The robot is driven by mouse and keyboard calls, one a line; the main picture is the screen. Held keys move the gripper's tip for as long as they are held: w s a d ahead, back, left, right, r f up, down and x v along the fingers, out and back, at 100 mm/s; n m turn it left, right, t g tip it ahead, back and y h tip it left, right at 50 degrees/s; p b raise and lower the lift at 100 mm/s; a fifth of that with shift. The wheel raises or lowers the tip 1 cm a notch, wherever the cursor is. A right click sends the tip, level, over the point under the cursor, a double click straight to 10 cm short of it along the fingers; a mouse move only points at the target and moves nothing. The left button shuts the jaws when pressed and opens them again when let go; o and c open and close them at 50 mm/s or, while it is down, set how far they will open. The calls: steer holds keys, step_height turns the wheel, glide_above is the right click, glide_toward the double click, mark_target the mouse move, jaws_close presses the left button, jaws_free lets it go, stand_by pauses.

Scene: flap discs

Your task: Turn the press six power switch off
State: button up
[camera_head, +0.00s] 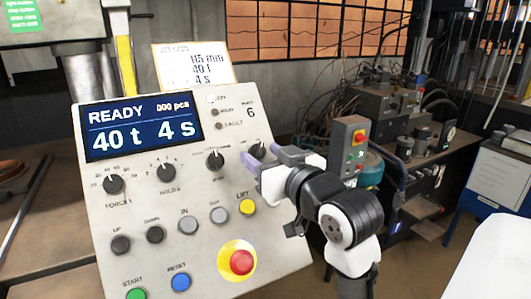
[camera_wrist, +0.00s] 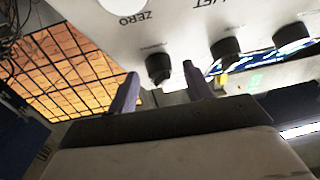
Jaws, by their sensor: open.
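The press control panel (camera_head: 140,230) is marked with a 6 and its lit display (camera_head: 143,125) reads READY, 40 t, 4 s. A black rotary knob (camera_head: 257,150) sits at the right end of the knob row; its label is hidden or too small to read, and I cannot tell its setting. My gripper (camera_head: 270,158) is open at this right end, its purple fingers on either side of the knob. In the wrist view, a black knob (camera_wrist: 158,67) shows in the gap between my open fingertips (camera_wrist: 160,74); contact cannot be told.
Other knobs (camera_head: 215,159) stand to the left in the row. Coloured buttons line the lower panel, with a red emergency button (camera_head: 241,262) on yellow. A small grey box (camera_head: 348,145) with red and green buttons stands to the right, before cluttered machinery. A job card (camera_head: 195,68) stands behind the panel.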

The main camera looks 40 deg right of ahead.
steer(key=c, duration=1)
steer(key=shift+o, duration=0.2)
steer(key=shift+f+n+y+b, duration=0.1)
steer(key=shift+n+y+b, duration=0.2)
steer(key=shift+n+b, duration=0.1)
steer(key=shift+d+n+y+b, duration=0.15)
steer(key=shift+n+y+b, duration=0.7)
steer(key=shift+n, duration=0.35)
steer(key=n+y, duration=0.1)
steer(key=n+y+b, duration=0.1)
steer(key=n, duration=0.1)
steer(key=shift+d+n+g+y, duration=0.2)
steer(key=shift+n+g+y, duration=0.1)
steer(key=shift+g, duration=0.1)
steer(key=n+y, duration=0.1)
steer(key=n, duration=0.1)
steer(key=n+g+y+b, duration=0.1)
steer(key=n, duration=0.1)
steer(key=shift+w+d+r+g+y, duration=0.1)
steer(key=shift+d+r+g+y, duration=0.15)
steer(key=shift+r+g, duration=0.1)
steer(key=shift+d+r+n+g+y, duration=0.1)
steer(key=shift+n+g+y, duration=0.4)
steer(key=shift+n, duration=0.55)
steer(key=shift+r+n+g+y, duration=0.1)
steer(key=shift+n+g+y, duration=0.35)
steer(key=shift+n, duration=0.6)
steer(key=shift+f, duration=0.1)
